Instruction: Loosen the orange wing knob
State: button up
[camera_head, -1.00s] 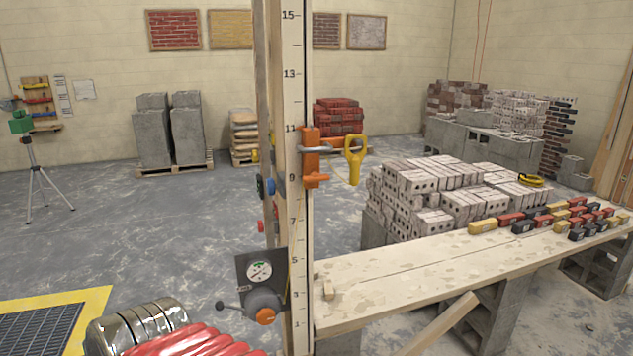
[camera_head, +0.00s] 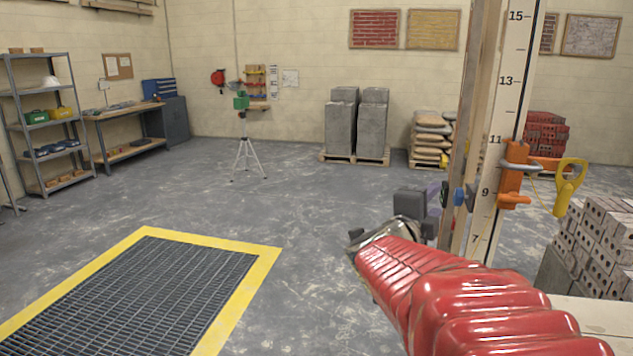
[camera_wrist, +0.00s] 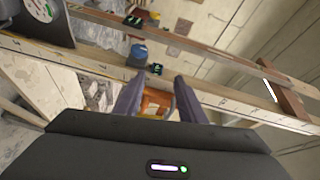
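An orange clamp (camera_head: 511,166) sits on the upright measuring post. A small orange knob-like piece (camera_head: 515,200), which looks like the wing knob, sticks out at its lower side. My gripper (camera_head: 436,195) is left of the post in the head view, apart from the clamp, partly hidden by my red-sleeved arm. In the wrist view its two dark fingers (camera_wrist: 161,80) are spread and empty. Orange parts (camera_wrist: 156,103) show between and beyond them; I cannot tell there which part is the knob.
A yellow handle (camera_head: 569,185) hangs right of the clamp. Bricks (camera_head: 605,235) are stacked at right. Floor around the yellow-edged grate (camera_head: 262,262) is open.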

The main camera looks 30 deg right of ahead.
aim_at(514, 201)
jog(key=s+d+m+g+h, duration=0.1)
jog(key=s+d+m+g, duration=0.4)
jog(key=s, duration=0.3)
jog(key=shift+s+f+m+g, duration=0.25)
jog(key=shift+f+m+g, duration=0.25)
jog(key=shift+g, duration=0.2)
jog(key=shift+d, duration=0.25)
jog(key=d, duration=1.3)
jog(key=shift+d, duration=0.3)
jog(key=shift+c, duration=0.5)
